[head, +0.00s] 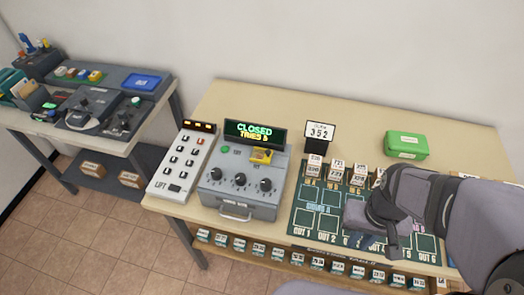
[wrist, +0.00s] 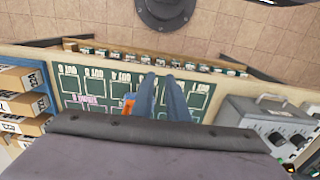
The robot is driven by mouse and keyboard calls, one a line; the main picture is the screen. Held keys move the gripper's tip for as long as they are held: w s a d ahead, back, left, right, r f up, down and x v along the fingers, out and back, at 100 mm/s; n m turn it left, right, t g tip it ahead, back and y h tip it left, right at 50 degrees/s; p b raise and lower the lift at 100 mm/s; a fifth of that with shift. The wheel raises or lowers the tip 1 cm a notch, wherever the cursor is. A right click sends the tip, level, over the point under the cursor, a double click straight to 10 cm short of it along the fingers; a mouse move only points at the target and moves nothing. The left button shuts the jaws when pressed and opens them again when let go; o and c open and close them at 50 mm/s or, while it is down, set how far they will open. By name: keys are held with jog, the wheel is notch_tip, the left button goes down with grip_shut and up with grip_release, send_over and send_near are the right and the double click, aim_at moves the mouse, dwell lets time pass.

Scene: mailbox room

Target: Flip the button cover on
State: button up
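The grey control box (head: 240,206) stands on the table left of centre in the head view. A yellow cover (head: 262,155) sits at its upper right; whether it is raised or down is too small to tell. A round green button (head: 225,149) is at its upper left. The display (head: 254,132) behind reads "CLOSED" and "TRIES 5". In the wrist view the box (wrist: 265,115) is at the right edge, partly cut off. My gripper (wrist: 161,76) points down over the green mat, away from the box, with a narrow empty gap between its fingers.
The green mat (head: 298,225) lies right of the box, with several small cartons (head: 334,169) along its back. A "352" sign (head: 319,134) stands behind them. A LIFT panel (head: 182,160) is left of the box. A green case (head: 407,145) is at the back right.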

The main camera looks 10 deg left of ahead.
aim_at(262, 149)
jog(key=shift+a, duration=0.25)
grip_shut()
jog(key=w+a+f+n+b, duration=0.1)
jog(key=w+a+n, duration=0.2)
jog(key=w+a, duration=0.35)
jog(key=w+a+f+n+b, duration=0.1)
jog(key=w+a+n, duration=0.15)
jog(key=a, duration=0.65)
jog(key=w+a+r, duration=0.2)
jog(key=w+a+r+t+y, duration=0.1)
jog(key=w+a, duration=0.1)
jog(key=w, duration=0.1)
jog(key=w+a+r+t, duration=0.1)
jog(key=w+a+r, duration=0.1)
jog(key=w, duration=0.1)
jog(key=shift+w+a+r+n+y, duration=0.2)
jog(key=shift+a+r+n+y, duration=0.15)
jog(key=shift+y, duration=0.05)
jog(key=w+a+r+n+y, duration=0.1)
jog(key=w+a+r+n, duration=0.1)
jog(key=r, duration=0.4)
jog(key=shift+w+a+r+n+t, duration=0.2)
jog(key=shift+w+a+n+t, duration=0.3)
jog(key=shift+w, duration=0.4)
